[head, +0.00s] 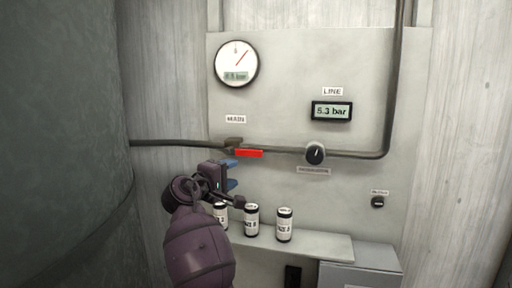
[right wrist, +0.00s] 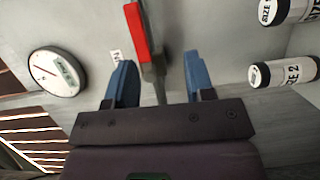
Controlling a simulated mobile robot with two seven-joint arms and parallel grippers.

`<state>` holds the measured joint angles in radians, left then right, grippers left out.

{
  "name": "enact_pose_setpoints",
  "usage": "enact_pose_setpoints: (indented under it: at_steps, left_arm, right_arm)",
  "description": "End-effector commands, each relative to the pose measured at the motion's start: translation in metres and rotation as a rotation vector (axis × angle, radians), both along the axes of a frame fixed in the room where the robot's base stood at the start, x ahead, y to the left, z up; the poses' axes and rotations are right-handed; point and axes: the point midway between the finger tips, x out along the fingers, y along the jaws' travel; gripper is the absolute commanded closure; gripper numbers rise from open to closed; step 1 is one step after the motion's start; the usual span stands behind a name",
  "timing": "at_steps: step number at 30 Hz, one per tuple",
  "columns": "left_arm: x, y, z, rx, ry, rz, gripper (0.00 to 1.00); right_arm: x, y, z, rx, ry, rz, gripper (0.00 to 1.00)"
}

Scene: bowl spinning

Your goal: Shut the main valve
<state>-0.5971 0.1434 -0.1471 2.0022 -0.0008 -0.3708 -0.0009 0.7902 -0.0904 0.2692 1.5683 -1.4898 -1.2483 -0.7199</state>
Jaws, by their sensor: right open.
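The main valve has a grey body (head: 233,143) on the horizontal pipe, under a label reading MAIN. Its red handle (head: 249,153) lies level along the pipe, pointing right from the body. My right gripper (head: 231,173) is just below the valve and the left end of the handle, with its blue fingers apart. In the right wrist view the open fingers (right wrist: 158,70) have nothing gripped between them. The red handle (right wrist: 137,32) shows ahead of them there, apart from both fingers. My left gripper is in neither view.
A dial gauge (head: 236,64) is above left. The LINE display (head: 331,111) reads about 5.3 bar. A black knob (head: 315,153) sits right of the handle. Several labelled cans, one here (head: 284,225), stand on a shelf (head: 320,246) below. A large dark tank (head: 65,120) fills the left.

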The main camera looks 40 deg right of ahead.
Motion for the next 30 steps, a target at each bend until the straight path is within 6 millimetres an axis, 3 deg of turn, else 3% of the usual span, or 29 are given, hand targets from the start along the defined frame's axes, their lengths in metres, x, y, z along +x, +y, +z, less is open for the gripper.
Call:
enact_pose_setpoints:
  at_steps: [1, 6, 11, 24, 30]
  left_arm:
    - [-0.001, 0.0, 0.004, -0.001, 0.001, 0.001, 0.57]
    - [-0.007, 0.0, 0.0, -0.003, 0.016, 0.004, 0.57]
    - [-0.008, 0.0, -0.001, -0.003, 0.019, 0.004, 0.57]
    - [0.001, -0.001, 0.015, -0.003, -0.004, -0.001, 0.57]
    - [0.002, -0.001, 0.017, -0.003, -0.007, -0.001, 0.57]
  right_arm:
    - [0.0, 0.002, 0.017, -0.005, 0.004, -0.019, 0.51]
    - [0.0, 0.004, 0.033, -0.019, 0.016, -0.053, 0.51]
    - [0.004, -0.011, 0.033, -0.02, 0.018, -0.057, 0.51]
    - [0.026, -0.078, 0.033, -0.02, 0.018, -0.054, 0.51]
    - [0.032, -0.093, 0.033, -0.019, 0.016, -0.051, 0.51]
